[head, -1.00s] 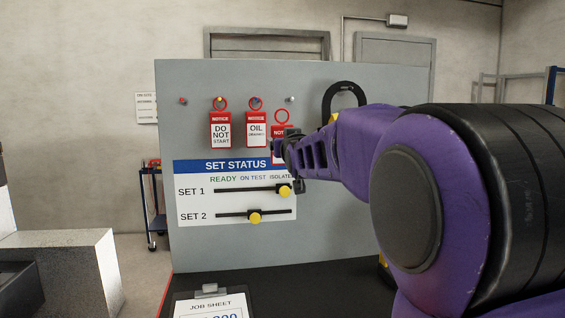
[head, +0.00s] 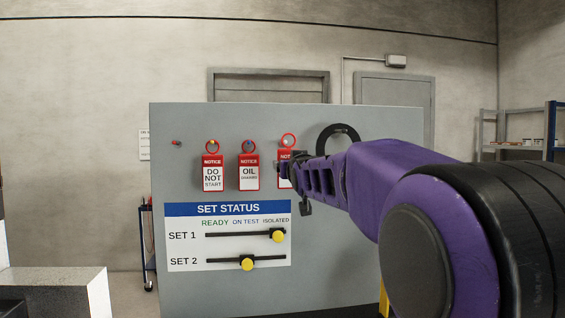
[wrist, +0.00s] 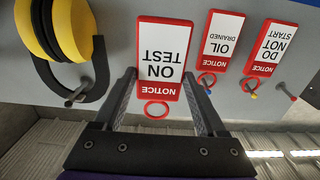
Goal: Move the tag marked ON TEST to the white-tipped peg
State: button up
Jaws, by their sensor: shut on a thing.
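My gripper (wrist: 160,76) is shut on the red-and-white ON TEST tag (wrist: 164,50), which shows upside down between the fingers in the wrist view. In the head view the tag (head: 285,172) is upright in front of the board, partly covered by my gripper (head: 286,164). Its red ring (head: 289,140) is level with the row of pegs, at the right end of the row. The white-tipped peg is not clearly visible; the tag and ring overlap its place. I cannot tell whether the ring is around it.
The DO NOT START tag (head: 212,173) and OIL DRAINED tag (head: 249,172) hang on pegs to the left. A red-tipped peg (head: 176,142) is bare. Ear defenders (wrist: 62,35) hang close right of the held tag in the head view. The SET STATUS panel (head: 228,208) is below.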

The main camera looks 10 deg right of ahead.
jog(key=w+f+p, duration=0.1)
jog(key=w+p, duration=0.3)
jog(key=w, duration=0.3)
jog(key=shift+w+f, duration=0.3)
dwell(0.5)
dwell(0.6)
jog(key=o, duration=1.3)
jog(key=shift+s, duration=0.1)
